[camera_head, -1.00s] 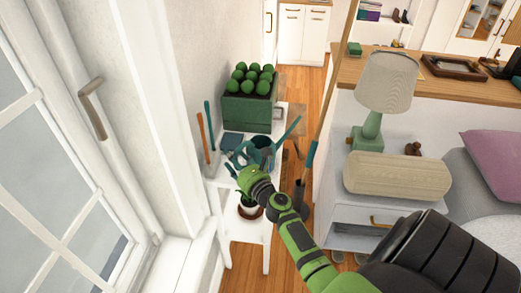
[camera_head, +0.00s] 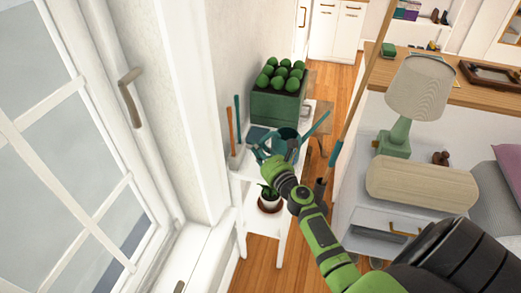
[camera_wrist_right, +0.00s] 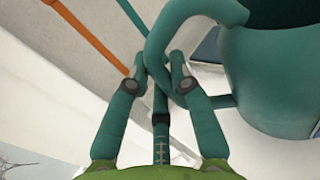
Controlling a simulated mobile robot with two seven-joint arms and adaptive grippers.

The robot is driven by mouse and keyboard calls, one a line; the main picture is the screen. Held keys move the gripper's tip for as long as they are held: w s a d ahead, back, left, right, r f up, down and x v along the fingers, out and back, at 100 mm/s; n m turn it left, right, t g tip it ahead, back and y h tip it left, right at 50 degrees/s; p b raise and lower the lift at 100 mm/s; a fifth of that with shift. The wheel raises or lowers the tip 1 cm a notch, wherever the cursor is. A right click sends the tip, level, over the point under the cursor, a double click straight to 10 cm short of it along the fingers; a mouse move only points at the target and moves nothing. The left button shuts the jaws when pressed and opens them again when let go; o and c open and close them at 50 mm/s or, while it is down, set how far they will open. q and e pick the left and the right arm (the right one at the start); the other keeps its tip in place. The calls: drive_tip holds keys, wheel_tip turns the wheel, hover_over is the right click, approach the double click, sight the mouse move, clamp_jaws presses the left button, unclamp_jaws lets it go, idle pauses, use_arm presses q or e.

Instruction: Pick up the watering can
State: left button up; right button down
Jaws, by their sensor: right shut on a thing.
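The teal watering can (camera_head: 288,136) is at the white shelf stand, just in front of the green planter. I cannot tell whether its base touches the stand's top. Its body (camera_wrist_right: 280,75) fills the right of the wrist view, with its curved handle (camera_wrist_right: 157,40) toward the middle. My right gripper (camera_head: 262,154) is at the can's near side, partly hidden by my wrist in the head view. In the wrist view its fingers (camera_wrist_right: 160,70) are closed around the handle. My left gripper is not in view.
The white stand (camera_head: 243,185) holds a green planter (camera_head: 278,106) of round plants and slim garden tools (camera_head: 234,135). A potted plant (camera_head: 270,201) sits on its lower shelf. A window wall is at left; a lamp (camera_head: 413,95) and a long pole (camera_head: 356,90) are at right.

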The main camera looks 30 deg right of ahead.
wheel_tip(320, 180, up, 2)
drive_tip(key=shift+r+p, duration=0.15)
drive_tip(key=shift+p, duration=0.35)
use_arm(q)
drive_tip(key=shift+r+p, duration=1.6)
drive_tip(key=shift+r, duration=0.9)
use_arm(e)
drive_tip(key=s+d+r, duration=0.6)
drive_tip(key=s, duration=0.4)
drive_tip(key=shift+d+r, duration=0.15)
drive_tip(key=shift+r, duration=0.15)
